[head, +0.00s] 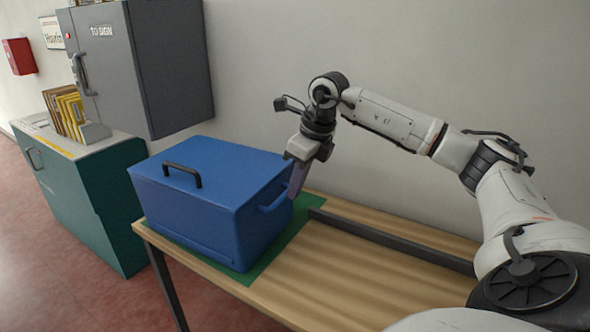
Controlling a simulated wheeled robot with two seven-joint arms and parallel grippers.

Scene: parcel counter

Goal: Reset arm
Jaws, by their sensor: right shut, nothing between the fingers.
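My right arm comes in from the right of the head view. Its gripper (297,180) points down beside the right side of a blue box (215,185), close to the box's side handle (274,200). The gripper is shut with nothing in it. I cannot tell whether its fingers touch the box. The box has its lid on, with a dark handle (182,175) on top. My left gripper is not in view.
The box stands on a green mat (298,235) on a wooden table (340,290). A dark bar (390,242) runs along the table. A grey cabinet (165,65) marked "TO SIGN" hangs at the back left, above a green cabinet (85,205) with upright folders (66,112). The table's front right is clear.

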